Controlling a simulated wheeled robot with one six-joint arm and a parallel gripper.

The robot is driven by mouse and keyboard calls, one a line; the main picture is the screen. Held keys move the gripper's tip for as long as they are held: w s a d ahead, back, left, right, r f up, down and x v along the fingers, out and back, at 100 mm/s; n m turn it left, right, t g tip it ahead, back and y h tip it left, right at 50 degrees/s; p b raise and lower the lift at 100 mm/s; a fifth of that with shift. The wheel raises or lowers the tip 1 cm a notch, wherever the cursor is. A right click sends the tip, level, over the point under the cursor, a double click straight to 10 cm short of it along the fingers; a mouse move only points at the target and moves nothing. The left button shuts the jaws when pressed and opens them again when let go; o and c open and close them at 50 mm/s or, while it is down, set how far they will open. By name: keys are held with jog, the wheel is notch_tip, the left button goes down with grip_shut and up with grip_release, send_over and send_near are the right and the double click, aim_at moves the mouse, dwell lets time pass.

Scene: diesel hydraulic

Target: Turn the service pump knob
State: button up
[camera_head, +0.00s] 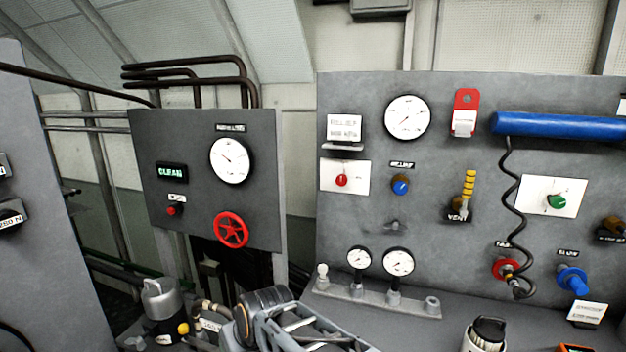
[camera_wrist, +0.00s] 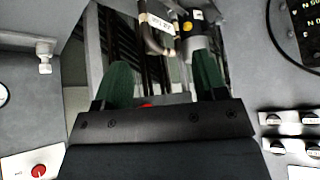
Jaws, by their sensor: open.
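I cannot read a service pump label, so I cannot tell which knob it is. In the head view, a red knob (camera_head: 341,180) and a green knob (camera_head: 557,201) sit on white plates on the right panel. A blue knob (camera_head: 400,185) is between them. A small red knob (camera_head: 171,211) is on the left panel above a red handwheel (camera_head: 231,230). In the wrist view, my gripper (camera_wrist: 163,72) has two green fingers spread apart with nothing held. A red knob on a white plate (camera_wrist: 39,170) shows at lower left, away from the fingers. A red bit is mostly hidden behind the gripper body.
A blue cylinder (camera_head: 560,126) with a coiled black cord crosses the right panel. Gauges (camera_head: 398,262) stand on a ledge below. A metal canister (camera_head: 160,298) is at lower left, and a bottle (camera_head: 484,335) stands at the bottom right. Pipes (camera_head: 190,72) run behind the left panel.

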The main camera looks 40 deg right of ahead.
jog(key=w+d+r+m+t+h+p, duration=0.15)
jog(key=w+d+r+t, duration=0.25)
jog(key=w+d+r, duration=0.4)
jog(key=m+h+p, duration=0.5)
jog(key=m+h, duration=0.2)
jog(key=h, duration=0.7)
send_near(341, 181)
jog(key=shift+g, duration=0.5)
jog(key=p+x, duration=0.1)
jog(key=x, duration=0.2)
jog(key=p+x, duration=0.1)
jog(key=x, duration=0.2)
jog(key=p+x, duration=0.1)
jog(key=x, duration=0.2)
jog(key=shift+w+a+r+p, duration=0.2)
jog(key=shift+r+p, duration=0.1)
jog(key=shift+w+d, duration=0.3)
jog(key=shift+d, duration=0.25)
jog(key=shift+c, duration=0.5)
jog(key=c, duration=0.8)
